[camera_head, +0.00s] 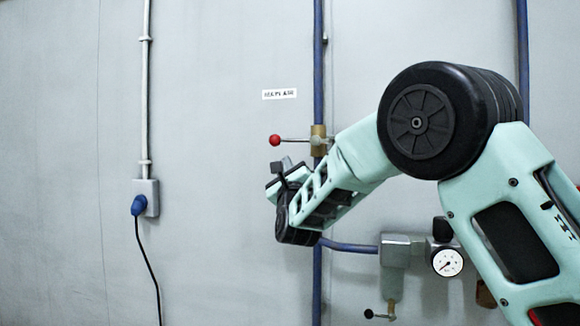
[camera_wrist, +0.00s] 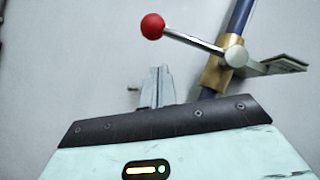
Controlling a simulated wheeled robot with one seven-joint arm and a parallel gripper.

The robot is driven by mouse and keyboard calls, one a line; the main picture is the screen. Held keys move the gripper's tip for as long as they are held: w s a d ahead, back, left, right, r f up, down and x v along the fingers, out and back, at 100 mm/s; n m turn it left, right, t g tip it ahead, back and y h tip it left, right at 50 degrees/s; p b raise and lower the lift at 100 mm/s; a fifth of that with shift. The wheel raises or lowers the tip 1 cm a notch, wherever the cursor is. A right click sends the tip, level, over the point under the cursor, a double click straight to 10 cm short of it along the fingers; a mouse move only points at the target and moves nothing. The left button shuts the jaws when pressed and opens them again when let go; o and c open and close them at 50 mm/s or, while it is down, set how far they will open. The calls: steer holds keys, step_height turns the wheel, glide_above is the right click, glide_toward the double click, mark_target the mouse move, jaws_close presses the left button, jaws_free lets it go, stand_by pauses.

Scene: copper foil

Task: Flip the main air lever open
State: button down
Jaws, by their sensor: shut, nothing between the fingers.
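The main air lever is a thin metal rod with a red ball knob (camera_head: 275,140). It points left, roughly level, from a brass valve (camera_head: 318,131) on the upright blue pipe. In the wrist view the red knob (camera_wrist: 152,26) is at top centre, its rod running down right to the brass valve (camera_wrist: 217,66). My gripper (camera_wrist: 160,70) is shut and empty. Its fingertips are below the knob and rod in that view, with no contact seen. In the head view my gripper is just below the lever, and its fingertips are hard to make out.
A white label (camera_head: 279,94) is above the lever; its lettering is hard to read. A pressure gauge (camera_head: 447,262) and grey regulator (camera_head: 394,250) are lower right. A black-knobbed lever (camera_head: 369,314) is at the bottom. A blue plug (camera_head: 139,205) is left.

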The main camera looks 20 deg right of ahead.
steer(key=shift+w+a+r+p, duration=0.25)
steer(key=shift+a+r+p, duration=0.15)
steer(key=shift+r, duration=0.3)
steer(key=shift+w+a+r+p, duration=0.25)
steer(key=shift+a+r+p, duration=0.1)
steer(key=shift+r, duration=0.35)
steer(key=shift+d+f+b, duration=0.1)
steer(key=shift+f+b, duration=0.1)
steer(key=shift+b, duration=0.35)
